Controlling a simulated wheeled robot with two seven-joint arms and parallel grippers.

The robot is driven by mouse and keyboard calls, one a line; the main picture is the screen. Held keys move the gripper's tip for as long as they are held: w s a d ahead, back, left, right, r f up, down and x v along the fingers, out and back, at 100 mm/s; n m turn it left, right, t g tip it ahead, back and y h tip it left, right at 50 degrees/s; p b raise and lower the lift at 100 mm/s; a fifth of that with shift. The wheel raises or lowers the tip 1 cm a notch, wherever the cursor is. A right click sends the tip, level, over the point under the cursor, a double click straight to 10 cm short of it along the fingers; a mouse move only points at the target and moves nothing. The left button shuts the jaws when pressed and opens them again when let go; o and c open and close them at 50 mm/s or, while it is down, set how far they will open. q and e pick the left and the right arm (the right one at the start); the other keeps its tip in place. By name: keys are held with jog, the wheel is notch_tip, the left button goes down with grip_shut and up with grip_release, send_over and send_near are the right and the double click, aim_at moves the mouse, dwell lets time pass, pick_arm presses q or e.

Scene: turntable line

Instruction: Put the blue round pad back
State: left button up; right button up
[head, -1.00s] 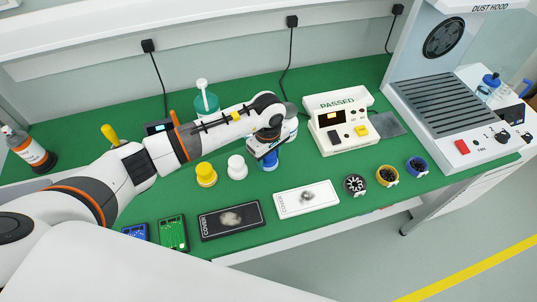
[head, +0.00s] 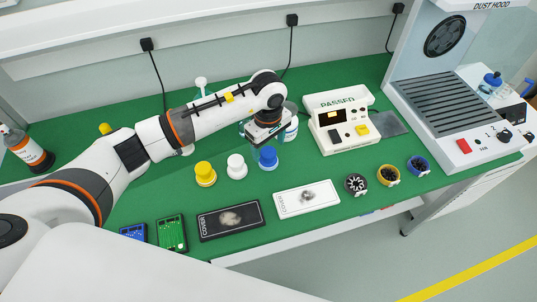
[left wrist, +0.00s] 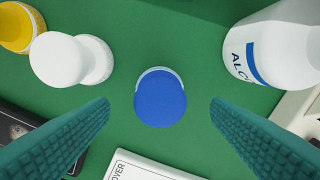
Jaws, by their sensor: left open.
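The blue round pad (head: 268,157) stands on the green bench at the right end of a row with a white pad (head: 236,167) and a yellow pad (head: 205,174). In the left wrist view the blue pad (left wrist: 160,98) lies between and beyond the two teal fingers, apart from both. My left gripper (head: 264,141) is open and empty, above and just behind the blue pad in the head view. Its fingertips are mostly hidden there. My right gripper is not in view.
A white bottle (left wrist: 270,48) stands right of the blue pad in the wrist view. A white cover plate (head: 307,199) and a black one (head: 230,220) lie in front. The tester marked PASSED (head: 340,125) stands to the right. Open green bench lies behind the pads.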

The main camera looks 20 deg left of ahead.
aim_at(268, 153)
pick_arm(q)
notch_tip(268, 153, up, 7)
jog(key=b, duration=0.1)
jog(key=shift+s+f, duration=0.1)
jog(key=shift+f, duration=0.05)
dwell(0.5)
